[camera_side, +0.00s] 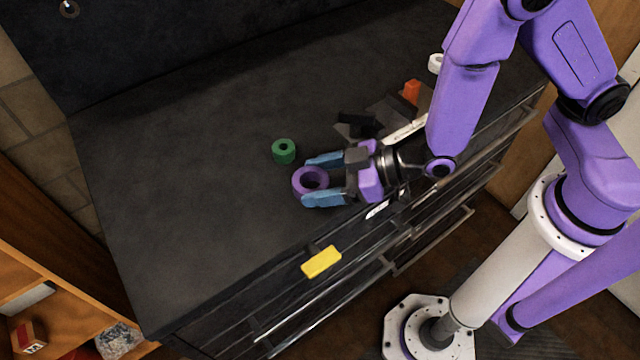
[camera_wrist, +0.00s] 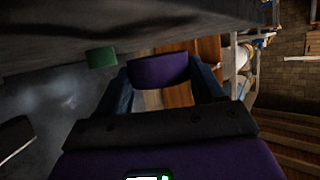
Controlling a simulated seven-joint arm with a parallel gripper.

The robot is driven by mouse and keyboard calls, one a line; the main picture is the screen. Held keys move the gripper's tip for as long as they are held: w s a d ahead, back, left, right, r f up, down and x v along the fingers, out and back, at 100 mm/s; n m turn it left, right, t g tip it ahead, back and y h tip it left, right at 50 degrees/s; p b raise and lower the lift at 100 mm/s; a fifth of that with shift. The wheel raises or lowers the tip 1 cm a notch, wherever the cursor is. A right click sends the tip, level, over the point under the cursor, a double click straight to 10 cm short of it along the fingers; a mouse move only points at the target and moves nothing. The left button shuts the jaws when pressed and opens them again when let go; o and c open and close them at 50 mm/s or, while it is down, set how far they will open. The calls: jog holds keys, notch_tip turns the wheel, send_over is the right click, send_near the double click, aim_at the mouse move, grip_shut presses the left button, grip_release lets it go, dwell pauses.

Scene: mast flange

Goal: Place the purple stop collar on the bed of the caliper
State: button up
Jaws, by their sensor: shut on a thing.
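The purple stop collar (camera_side: 309,180) is a thick ring with a round hole. My gripper (camera_side: 324,179) is shut on it, with a blue finger on each side. The wrist view also shows the collar (camera_wrist: 158,70) between the fingertips of my gripper (camera_wrist: 162,82). The collar is over the dark worktop (camera_side: 190,200), near its front edge; its height is hard to tell. A dark grey and black device (camera_side: 358,125), perhaps the caliper, lies behind my gripper. My wrist and arm hide part of it, and I cannot make out its bed.
A green collar (camera_side: 284,151) stands just beyond my gripper; it shows in the wrist view (camera_wrist: 101,57). A yellow block (camera_side: 321,262) is at the front edge. An orange block (camera_side: 411,92) and a white ring (camera_side: 435,63) are at the right. The worktop's left is clear.

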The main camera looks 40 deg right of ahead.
jog(key=shift+f, duration=1)
jog(key=shift+f, duration=0.2)
jog(key=o, duration=1.1)
jog(key=v, duration=0.7)
jog(key=shift+s+d+r, duration=0.15)
jog(key=shift+d, duration=0.05)
